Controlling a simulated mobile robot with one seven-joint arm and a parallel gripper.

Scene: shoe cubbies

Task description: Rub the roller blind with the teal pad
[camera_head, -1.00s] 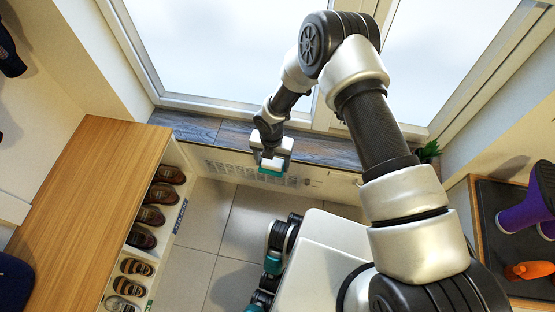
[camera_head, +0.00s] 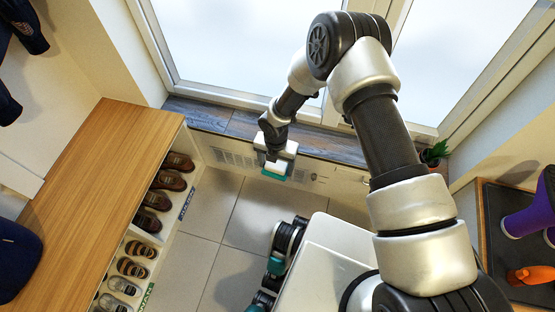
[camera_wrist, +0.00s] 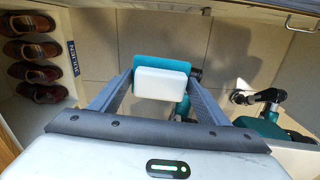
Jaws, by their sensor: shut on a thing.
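My gripper (camera_head: 276,160) hangs in front of the low wall under the window, left of the picture's middle. It is shut on the teal pad (camera_head: 274,175), which has a white block on its upper side. In the wrist view, the two fingers of my gripper (camera_wrist: 160,85) press on the sides of the pad's white block, and the teal layer (camera_wrist: 160,62) shows beyond it. The pad is off the floor and seems apart from other things. No roller blind can be made out in either view; the window panes look plain white.
A wooden-topped shoe cubby (camera_head: 95,175) with several shoes stands at the left. A dark window sill (camera_head: 235,122) runs behind my gripper, with a plant (camera_head: 434,153) at its right end. Purple boots (camera_head: 530,215) and an orange item (camera_head: 530,275) lie on a tray at right. Tiled floor (camera_head: 205,235) is open.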

